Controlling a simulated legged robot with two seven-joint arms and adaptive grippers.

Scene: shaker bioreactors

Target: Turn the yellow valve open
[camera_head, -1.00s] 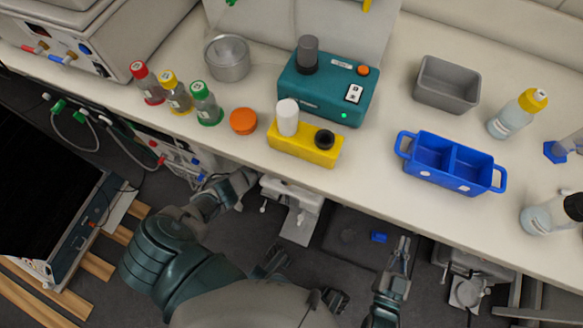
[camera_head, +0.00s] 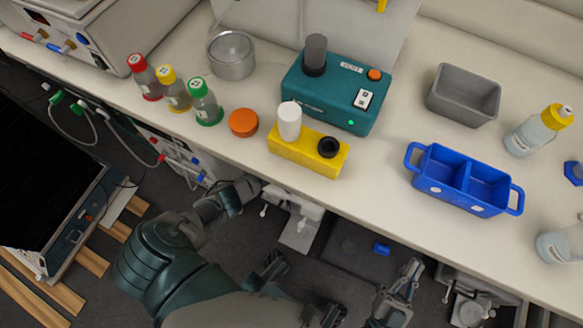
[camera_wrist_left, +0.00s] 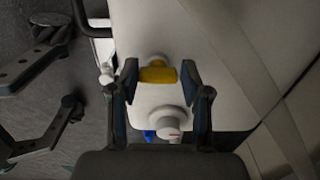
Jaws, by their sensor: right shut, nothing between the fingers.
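In the left wrist view the yellow valve (camera_wrist_left: 158,74) is a short bar on a white panel. My left gripper (camera_wrist_left: 158,77) is open, one finger on each side of the valve, with small gaps seeming to show at both sides; I cannot tell the exact depth. In the head view my left arm reaches to below the bench's front edge, and its fingertips are hidden. My right gripper (camera_head: 412,272) is shut and empty, low in front of the bench at the right.
A white knob (camera_wrist_left: 168,122) and a blue part (camera_wrist_left: 149,136) sit near the valve. On the bench stand a teal device (camera_head: 329,92), a yellow block (camera_head: 293,156), a blue caddy (camera_head: 437,187), a grey bin (camera_head: 433,101) and capped bottles (camera_head: 206,106).

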